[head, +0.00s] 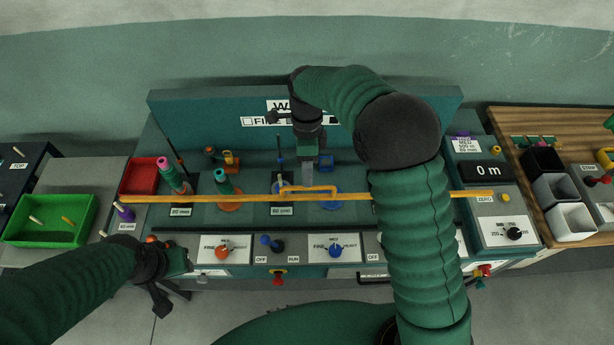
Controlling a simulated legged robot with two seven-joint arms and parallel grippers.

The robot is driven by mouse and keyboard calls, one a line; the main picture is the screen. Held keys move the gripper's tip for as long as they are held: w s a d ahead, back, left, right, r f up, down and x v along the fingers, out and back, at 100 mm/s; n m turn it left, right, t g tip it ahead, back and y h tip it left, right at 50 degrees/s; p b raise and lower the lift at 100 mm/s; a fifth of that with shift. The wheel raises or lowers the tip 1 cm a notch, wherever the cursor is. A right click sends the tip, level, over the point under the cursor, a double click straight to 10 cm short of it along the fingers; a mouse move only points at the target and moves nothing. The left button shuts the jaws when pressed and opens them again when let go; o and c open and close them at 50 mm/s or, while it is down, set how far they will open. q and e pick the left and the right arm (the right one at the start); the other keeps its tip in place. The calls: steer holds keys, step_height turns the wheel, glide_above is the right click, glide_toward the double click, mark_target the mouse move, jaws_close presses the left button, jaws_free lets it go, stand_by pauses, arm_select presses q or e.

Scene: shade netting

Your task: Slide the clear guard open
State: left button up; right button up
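The clear guard shows mainly as a long orange bar (410,195) across the front of the teal machine, with a raised orange handle (318,188) near its middle. Its clear panel is hard to make out. My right arm reaches over the machine and bends back left. My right gripper (303,186) points down at the handle; I cannot tell whether it touches it, or whether its fingers are open or shut. My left gripper (175,285) is low at the left, in front of the machine and away from the bar; its finger opening is unclear.
Spools of thread (173,178) stand behind the bar at the left. The front panel has an orange knob (222,252) and a blue knob (335,250). A green tray (48,220) lies at the left; black and white bins (570,220) stand at the right. My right forearm hides part of the machine.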

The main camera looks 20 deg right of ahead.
steer(key=f, duration=0.1)
steer(key=s+f, duration=0.1)
steer(key=shift+s+f, duration=0.25)
steer(key=shift+f, duration=0.1)
steer(key=shift+w, duration=0.1)
steer(key=shift+w+f, duration=0.1)
steer(key=shift+c, duration=1.3)
jaws_close()
steer(key=shift+w+r, duration=0.1)
steer(key=shift+r, duration=0.1)
